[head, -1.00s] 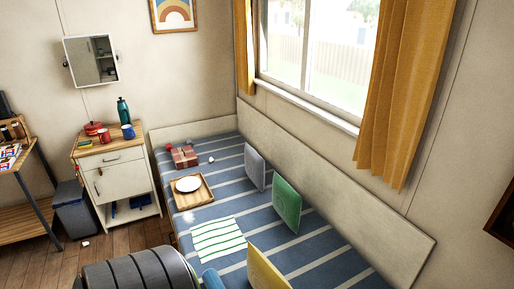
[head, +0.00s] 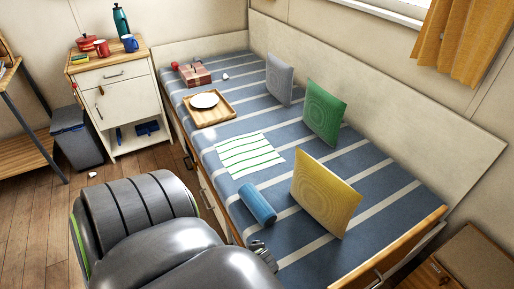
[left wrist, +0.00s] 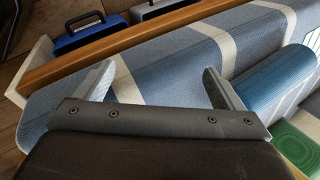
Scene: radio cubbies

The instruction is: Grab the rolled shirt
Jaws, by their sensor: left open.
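The rolled shirt, a blue roll (head: 257,203), lies on the striped bed (head: 350,165) near its front edge, left of the yellow cushion. In the left wrist view a blue roll (left wrist: 275,82) lies at the right, beside my right-hand finger. My left gripper (left wrist: 160,82) is open and empty over the bed, with the roll outside its fingers. In the head view only a small part of the left gripper (head: 264,256) shows, just below the roll; my arm hides the rest. My right gripper is not in view.
The yellow cushion (head: 322,195) stands right of the roll, with a green cushion (head: 325,112) behind. A green-striped cloth (head: 245,155) lies beyond the roll. A wooden tray (head: 228,111) with a white plate (head: 204,101) is farther back. A wooden rail (left wrist: 130,52) crosses the wrist view.

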